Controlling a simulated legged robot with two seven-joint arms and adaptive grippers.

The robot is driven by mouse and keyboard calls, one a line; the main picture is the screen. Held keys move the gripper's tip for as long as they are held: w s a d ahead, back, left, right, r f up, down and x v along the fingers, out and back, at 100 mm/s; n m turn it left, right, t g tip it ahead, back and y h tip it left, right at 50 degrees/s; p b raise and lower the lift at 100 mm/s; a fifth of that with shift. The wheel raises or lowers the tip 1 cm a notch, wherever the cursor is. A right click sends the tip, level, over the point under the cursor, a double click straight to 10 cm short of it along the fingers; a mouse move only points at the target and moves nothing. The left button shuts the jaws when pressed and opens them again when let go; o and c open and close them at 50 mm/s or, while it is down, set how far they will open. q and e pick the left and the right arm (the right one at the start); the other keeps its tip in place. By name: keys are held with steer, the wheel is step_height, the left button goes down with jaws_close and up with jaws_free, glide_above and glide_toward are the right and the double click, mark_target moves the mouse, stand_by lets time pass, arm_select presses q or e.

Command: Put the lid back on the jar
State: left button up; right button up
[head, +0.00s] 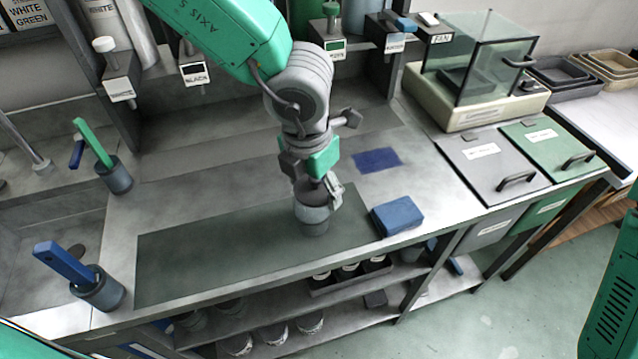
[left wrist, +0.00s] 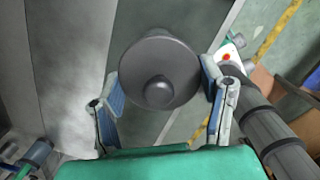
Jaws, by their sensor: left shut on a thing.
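A grey jar (head: 314,226) stands upright on the dark green mat (head: 200,256), near the front edge of the bench. My left gripper (head: 318,194) points down right over the jar and hides much of its top. In the left wrist view, the round dark grey lid (left wrist: 160,88) with its central knob lies between the two finger pads. My left gripper (left wrist: 163,90) is shut on the lid. The lid covers the jar in that view, and I cannot tell whether it rests on the rim. My right gripper is not in view.
A blue block (head: 398,215) lies just right of the jar. Holders with coloured handles (head: 97,290) stand at the left. Two lidded bins (head: 490,165) and a glass-sided box (head: 478,75) are at the right. The mat left of the jar is clear.

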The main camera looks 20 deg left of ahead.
arm_select(q)
steer(key=shift+a, duration=0.25)
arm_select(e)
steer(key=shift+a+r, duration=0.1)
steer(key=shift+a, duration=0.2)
arm_select(q)
steer(key=shift+d, duration=0.2)
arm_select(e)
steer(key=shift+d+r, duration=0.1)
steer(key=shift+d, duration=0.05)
arm_select(q)
steer(key=shift+d+p, duration=0.15)
steer(key=shift+p, duration=0.2)
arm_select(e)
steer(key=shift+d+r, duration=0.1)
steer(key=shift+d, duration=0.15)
arm_select(q)
steer(key=shift+a, duration=0.3)
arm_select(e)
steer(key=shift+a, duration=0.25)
arm_select(q)
steer(key=o, duration=1.4)
steer(key=shift+d, duration=0.2)
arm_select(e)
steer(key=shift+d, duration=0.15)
